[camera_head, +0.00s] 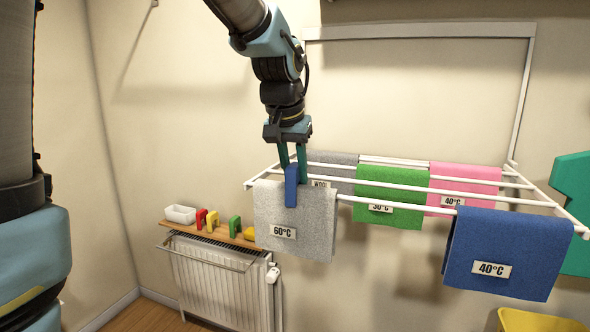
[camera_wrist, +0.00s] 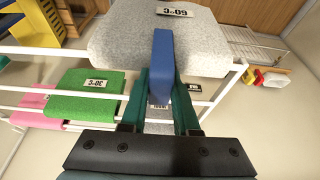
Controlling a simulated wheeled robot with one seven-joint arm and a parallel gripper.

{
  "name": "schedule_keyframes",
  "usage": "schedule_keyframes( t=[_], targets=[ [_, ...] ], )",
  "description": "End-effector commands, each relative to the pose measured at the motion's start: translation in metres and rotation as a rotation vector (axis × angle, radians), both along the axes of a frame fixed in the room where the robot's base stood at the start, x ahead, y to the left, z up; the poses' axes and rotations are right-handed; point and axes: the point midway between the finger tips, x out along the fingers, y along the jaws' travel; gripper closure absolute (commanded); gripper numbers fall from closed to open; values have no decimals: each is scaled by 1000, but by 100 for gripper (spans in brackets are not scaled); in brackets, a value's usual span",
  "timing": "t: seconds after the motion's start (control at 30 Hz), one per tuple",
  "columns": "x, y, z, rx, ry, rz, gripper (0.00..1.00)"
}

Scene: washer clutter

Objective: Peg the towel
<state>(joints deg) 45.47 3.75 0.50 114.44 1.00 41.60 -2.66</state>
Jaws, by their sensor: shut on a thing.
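My gripper (camera_head: 292,160) is shut on a blue peg (camera_head: 291,186). The peg is upright at the top edge of a light grey towel (camera_head: 300,222) marked 60°C, which hangs over the front rail of the white drying rack (camera_head: 406,202). In the wrist view the blue peg (camera_wrist: 162,62) lies between the green fingers of my gripper (camera_wrist: 162,85), against the grey towel (camera_wrist: 115,42). I cannot tell whether the peg's legs straddle the rail and towel or stand in front of them.
A green towel (camera_head: 390,197), a pink towel (camera_head: 464,180), a darker grey towel (camera_head: 335,171) and a blue towel (camera_head: 507,255) hang on the rack. A shelf (camera_head: 206,235) over the radiator (camera_head: 215,285) holds a white tub (camera_head: 180,214) and several coloured pegs. A yellow container (camera_head: 540,322) stands at lower right.

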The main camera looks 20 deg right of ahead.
Motion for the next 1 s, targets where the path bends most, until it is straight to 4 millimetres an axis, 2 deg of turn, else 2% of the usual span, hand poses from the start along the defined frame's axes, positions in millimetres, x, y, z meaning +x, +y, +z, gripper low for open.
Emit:
schedule_keyframes(
  t=[0.1, 0.47, 0.5, 0.6, 0.63, 0.8, 1.0],
  targets=[
    [0, 1, -7, 3, 4, 0, 100],
    [-2, 2, -14, 12, 11, 0, 100],
    [-2, 2, -14, 12, 11, 0, 70],
    [-2, 2, -14, 12, 12, 0, 59],
    [-2, 2, -14, 13, 13, 0, 70],
    [-2, 2, -15, 14, 13, 0, 53],
    [-2, 2, -8, 14, 13, 0, 53]
  ],
)
